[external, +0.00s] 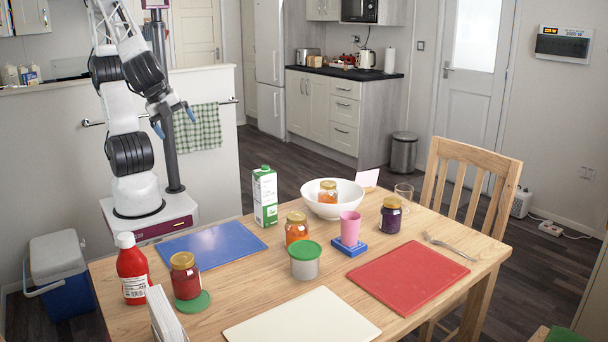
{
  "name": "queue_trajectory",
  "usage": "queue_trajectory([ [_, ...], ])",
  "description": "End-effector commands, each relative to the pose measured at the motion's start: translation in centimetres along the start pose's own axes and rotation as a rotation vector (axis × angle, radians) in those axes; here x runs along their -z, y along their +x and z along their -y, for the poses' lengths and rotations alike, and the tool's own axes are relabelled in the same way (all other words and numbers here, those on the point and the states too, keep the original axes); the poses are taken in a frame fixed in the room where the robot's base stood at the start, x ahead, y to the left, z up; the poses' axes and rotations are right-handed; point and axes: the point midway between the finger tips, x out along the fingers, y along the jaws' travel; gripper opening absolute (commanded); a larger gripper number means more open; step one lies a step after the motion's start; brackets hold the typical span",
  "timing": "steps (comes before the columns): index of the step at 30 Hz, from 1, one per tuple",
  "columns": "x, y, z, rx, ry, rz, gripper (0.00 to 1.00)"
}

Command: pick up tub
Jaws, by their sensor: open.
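The tub (305,265) is a small translucent grey container with a green lid. It stands upright on the wooden table, near the middle. An orange jar with a gold lid (297,229) stands right behind it. My gripper (174,121) is raised above and beyond the table's back left, well apart from the tub. Its blue-tipped fingers are spread and hold nothing.
A milk carton (265,196), a white bowl (332,199) with a jar inside, and a pink cup (350,228) on a blue block stand behind the tub. A cream board (302,318) lies in front. A blue mat (212,246), ketchup bottle (133,270) and red jar (185,277) are left.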

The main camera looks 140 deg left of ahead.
Motion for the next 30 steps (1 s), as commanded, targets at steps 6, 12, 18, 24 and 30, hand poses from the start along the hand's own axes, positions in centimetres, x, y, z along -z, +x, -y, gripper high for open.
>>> queue_trajectory([
  [6,3.0,3.6,4.2,0.188,0.19,0.141,1.0],
  [12,6.2,6.6,7.8,0.358,0.373,0.256,1.0],
  [18,10.0,9.9,10.9,0.523,0.565,0.36,1.0],
  [24,14.3,13.3,13.1,0.686,0.763,0.445,1.0],
  [30,18.8,17.2,14.2,0.847,0.964,0.508,1.0],
])
